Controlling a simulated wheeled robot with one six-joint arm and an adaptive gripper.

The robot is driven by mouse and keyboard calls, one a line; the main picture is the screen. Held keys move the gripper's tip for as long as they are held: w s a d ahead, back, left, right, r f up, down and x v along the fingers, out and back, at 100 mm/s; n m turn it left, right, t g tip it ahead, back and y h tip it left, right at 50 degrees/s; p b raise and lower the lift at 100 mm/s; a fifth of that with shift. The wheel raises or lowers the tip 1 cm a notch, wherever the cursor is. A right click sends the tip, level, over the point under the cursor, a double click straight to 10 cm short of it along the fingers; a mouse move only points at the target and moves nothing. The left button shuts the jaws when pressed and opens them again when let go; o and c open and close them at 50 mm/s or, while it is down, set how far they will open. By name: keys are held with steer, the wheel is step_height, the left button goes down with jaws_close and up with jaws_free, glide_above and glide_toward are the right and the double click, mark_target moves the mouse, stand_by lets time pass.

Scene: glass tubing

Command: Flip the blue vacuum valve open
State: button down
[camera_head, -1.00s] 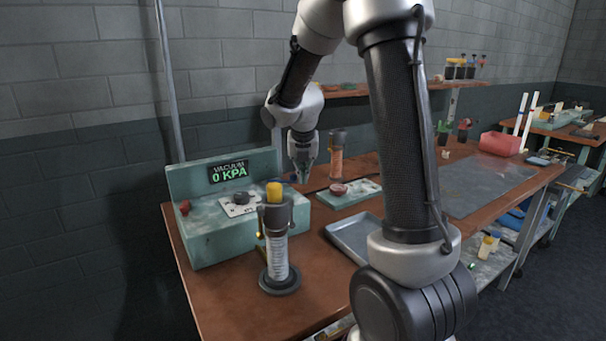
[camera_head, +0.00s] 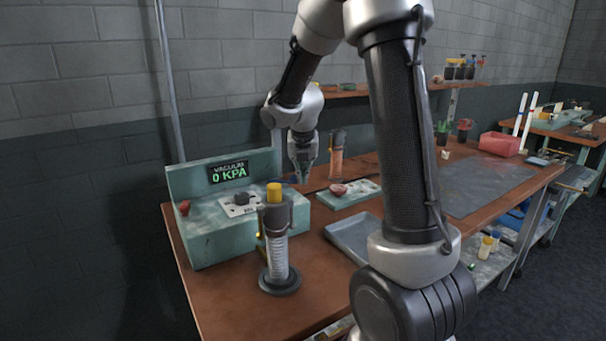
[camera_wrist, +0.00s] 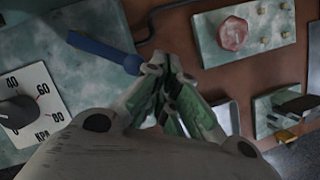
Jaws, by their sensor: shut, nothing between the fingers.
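The blue valve lever (camera_wrist: 105,50) lies slantwise across the edge of the teal vacuum unit in the wrist view. Its lower right end is right beside my gripper (camera_wrist: 168,66), close to the left fingertip; I cannot tell whether they touch. In the head view only a small bit of blue (camera_head: 291,180) shows beside my gripper (camera_head: 303,178), mostly hidden. My gripper is shut and empty, pointing down at the right end of the vacuum unit (camera_head: 210,235). The unit's display (camera_head: 229,172) reads 0 KPA.
A dial with a KPA scale (camera_wrist: 38,100) sits left of the lever. A yellow-capped glass tube on a stand (camera_head: 278,255) stands in front of the unit. A teal plate with a red knob (camera_wrist: 234,34) lies to the right, and an empty grey tray (camera_head: 350,236) lies nearer.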

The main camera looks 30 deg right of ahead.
steer(key=shift+a, duration=0.2)
steer(key=shift+w+a, duration=0.25)
steer(key=shift+a, duration=0.35)
